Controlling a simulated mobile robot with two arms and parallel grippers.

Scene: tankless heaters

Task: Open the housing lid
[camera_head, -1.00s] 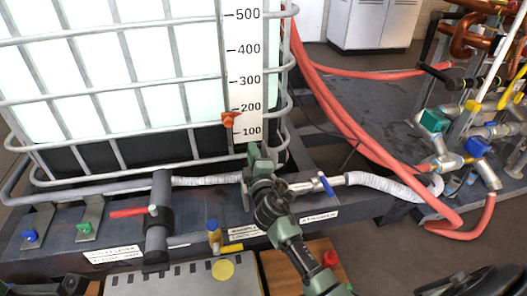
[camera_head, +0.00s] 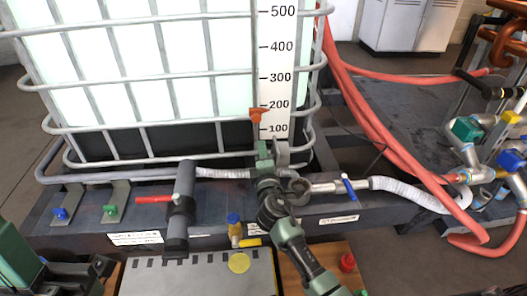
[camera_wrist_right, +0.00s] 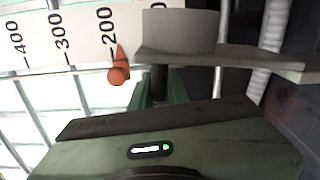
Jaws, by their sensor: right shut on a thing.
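In the right wrist view this part (camera_wrist_right: 178,32) shows as a curved grey block with a flat plate, beyond the gripper body. The contact at the fingertips is mostly hidden. A grey ring-shaped fitting (camera_head: 299,187), perhaps the housing, sits right below on the pipe line. My left gripper (camera_head: 98,268) shows dark and partly cut off at the lower left; its jaws are unclear.
A caged white tank (camera_head: 135,75) with an orange pointer (camera_head: 259,115) stands behind. A blue-handled valve (camera_head: 349,188), a red-handled valve (camera_head: 155,199) and a white hose (camera_head: 410,191) line the front. Red hoses (camera_head: 375,120) run at right.

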